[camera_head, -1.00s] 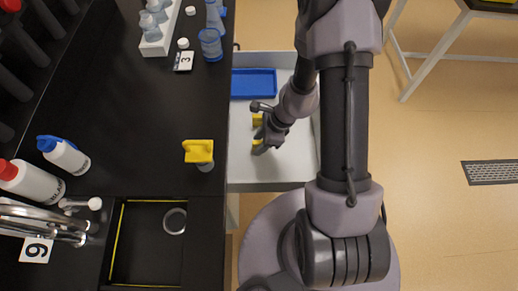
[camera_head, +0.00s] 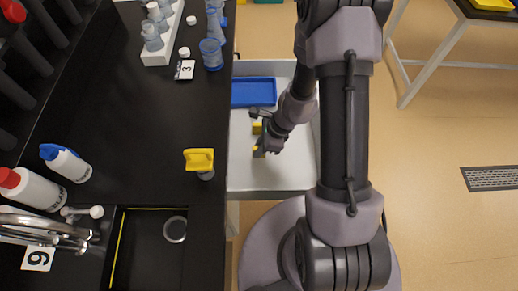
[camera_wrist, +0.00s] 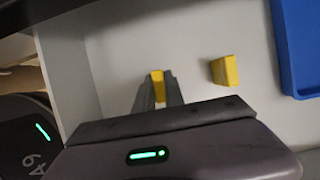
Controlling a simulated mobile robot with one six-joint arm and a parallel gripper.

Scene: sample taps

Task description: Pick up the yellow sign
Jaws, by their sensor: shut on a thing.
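A small yellow piece (camera_wrist: 157,86), which I take as the yellow sign, sits between the two fingers of my gripper (camera_wrist: 157,92) in the wrist view. My gripper is shut on it, and the fingers hide much of its sides. In the head view my gripper (camera_head: 261,150) is low inside the open white drawer (camera_head: 240,178), with the yellow sign (camera_head: 257,152) at its tips. I cannot tell whether the sign still touches the drawer floor. A second yellow block (camera_wrist: 224,70) stands apart to the right in the wrist view; it also shows in the head view (camera_head: 257,128).
A blue tray (camera_head: 253,92) lies in the far part of the drawer. The black counter (camera_head: 140,130) edges the drawer on the left, with a yellow-topped tap (camera_head: 200,160) near its edge. Open floor (camera_head: 430,230) lies to the right.

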